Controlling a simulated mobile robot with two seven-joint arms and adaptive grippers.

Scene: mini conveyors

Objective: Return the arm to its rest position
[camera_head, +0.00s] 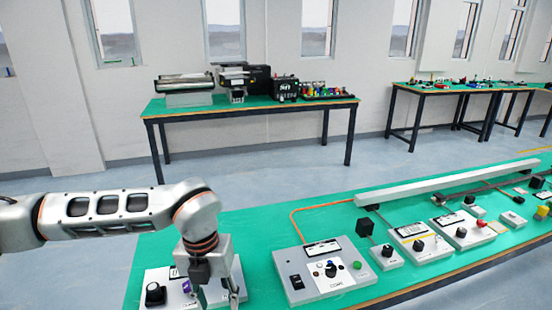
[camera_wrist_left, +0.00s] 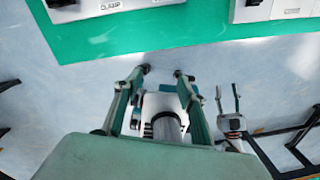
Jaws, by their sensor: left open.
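My left arm (camera_head: 115,212) comes in from the left in the head view and bends down at the wrist. My left gripper (camera_head: 212,291) points down in front of the control box at the table's left end and partly hides it. In the left wrist view the same gripper (camera_wrist_left: 162,73) has its two fingers spread, with nothing between them, over the floor just off the table edge. What looks like my right gripper (camera_wrist_left: 228,98) shows small at the right of that view, its fingers apart and empty. It is not in the head view.
The green table (camera_head: 250,225) holds a left control box (camera_head: 155,290), a larger box with knob and buttons (camera_head: 322,268), several small modules and a long rail (camera_head: 450,182). A back table (camera_head: 250,106) with equipment stands by the wall. Floor between the tables is clear.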

